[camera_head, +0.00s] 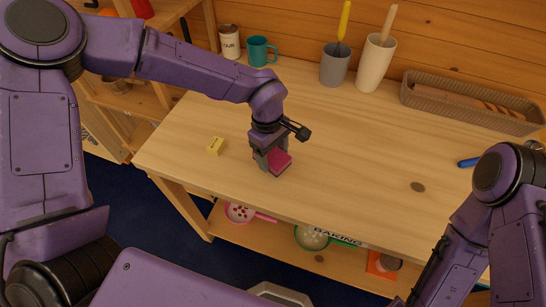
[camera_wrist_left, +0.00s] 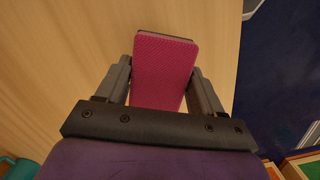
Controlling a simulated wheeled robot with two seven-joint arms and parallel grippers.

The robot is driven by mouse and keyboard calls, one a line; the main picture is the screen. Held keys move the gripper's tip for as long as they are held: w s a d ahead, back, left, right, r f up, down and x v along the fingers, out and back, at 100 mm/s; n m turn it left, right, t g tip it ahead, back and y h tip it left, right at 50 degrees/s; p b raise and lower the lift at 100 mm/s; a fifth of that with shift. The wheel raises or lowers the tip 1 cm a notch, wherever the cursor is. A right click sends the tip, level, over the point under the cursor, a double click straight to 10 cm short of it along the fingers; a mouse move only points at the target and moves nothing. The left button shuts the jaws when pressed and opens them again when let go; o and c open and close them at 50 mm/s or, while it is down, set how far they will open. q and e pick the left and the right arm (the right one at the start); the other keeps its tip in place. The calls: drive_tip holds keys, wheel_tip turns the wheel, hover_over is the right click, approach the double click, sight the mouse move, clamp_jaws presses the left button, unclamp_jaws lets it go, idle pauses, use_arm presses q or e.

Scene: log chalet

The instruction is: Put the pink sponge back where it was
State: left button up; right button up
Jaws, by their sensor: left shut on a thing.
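The pink sponge (camera_head: 281,163) is between the fingers of my left gripper (camera_head: 268,158), over the left part of the wooden table (camera_head: 345,150). In the left wrist view the sponge (camera_wrist_left: 163,68) shows its flat pink face, with a dark edge at its far end. My left gripper (camera_wrist_left: 160,88) is shut on it, one finger on each side. I cannot tell whether the sponge touches the tabletop. My right arm comes in at the lower right of the head view, but its gripper fingers are not in view.
A can (camera_head: 229,41), a teal mug (camera_head: 261,51), a grey cup (camera_head: 335,65), a white vase (camera_head: 376,62) and a wicker basket (camera_head: 470,103) stand along the back. The table's middle is clear.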

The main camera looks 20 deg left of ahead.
sight(272, 161)
use_arm(q)
drive_tip(key=f, duration=0.2)
drive_tip(key=shift+s+a+f, duration=0.15)
drive_tip(key=shift+s+f, duration=0.1)
drive_tip(key=shift+f, duration=0.05)
drive_tip(key=shift+w+f, duration=0.2)
drive_tip(key=shift+f, duration=0.2)
drive_tip(key=o, duration=0.9)
drive_tip(key=shift+r, duration=0.1)
drive_tip(key=shift+o, duration=0.2)
drive_tip(key=r, duration=0.4)
drive_tip(key=a+r, duration=0.1)
drive_tip(key=r, duration=0.7)
drive_tip(key=shift+w+a+b, duration=0.15)
drive_tip(key=shift+w+b, duration=0.15)
drive_tip(key=shift+b, duration=0.1)
